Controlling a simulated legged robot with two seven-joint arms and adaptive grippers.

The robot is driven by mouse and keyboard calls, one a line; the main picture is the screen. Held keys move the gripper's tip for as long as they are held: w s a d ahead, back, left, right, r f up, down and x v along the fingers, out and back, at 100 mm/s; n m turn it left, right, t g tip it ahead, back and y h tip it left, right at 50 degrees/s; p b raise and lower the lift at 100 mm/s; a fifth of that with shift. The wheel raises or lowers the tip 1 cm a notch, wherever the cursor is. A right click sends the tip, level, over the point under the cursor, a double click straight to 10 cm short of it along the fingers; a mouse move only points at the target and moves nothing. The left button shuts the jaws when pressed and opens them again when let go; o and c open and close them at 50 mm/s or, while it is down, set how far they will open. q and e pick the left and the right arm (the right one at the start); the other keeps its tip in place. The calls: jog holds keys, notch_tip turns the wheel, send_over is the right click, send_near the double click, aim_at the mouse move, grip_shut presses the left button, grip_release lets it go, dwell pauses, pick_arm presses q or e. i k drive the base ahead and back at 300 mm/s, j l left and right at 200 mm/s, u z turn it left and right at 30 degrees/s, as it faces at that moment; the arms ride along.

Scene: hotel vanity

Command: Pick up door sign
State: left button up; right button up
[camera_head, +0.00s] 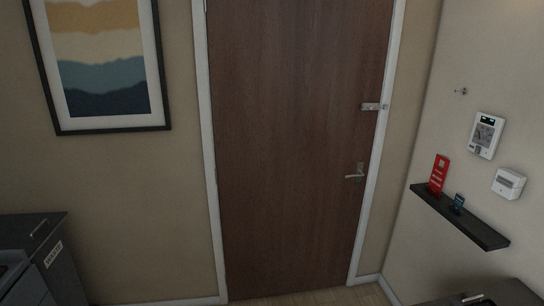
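A red door sign (438,175) with pale lettering stands upright on a dark wall shelf (465,221) at the right. It sits near the shelf's left end. Neither of my grippers shows in the head view, so nothing of mine is near the sign.
A small dark device (458,203) stands on the shelf beside the sign. Above are a wall panel (487,135), a white box (508,183) and a hook (460,91). A brown door (290,150) with a lever handle (356,173) is shut. Dark cabinets stand at lower left (45,260) and lower right (500,294).

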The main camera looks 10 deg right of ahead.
aim_at(436, 182)
jog(key=i+z, duration=0.3)
jog(key=i, duration=0.25)
jog(key=i+z, duration=0.3)
jog(key=i, duration=0.25)
jog(key=i+j+z, duration=0.15)
jog(key=i+z, duration=0.15)
jog(key=i, duration=0.25)
jog(key=i+j+z, duration=0.3)
jog(key=i, duration=0.2)
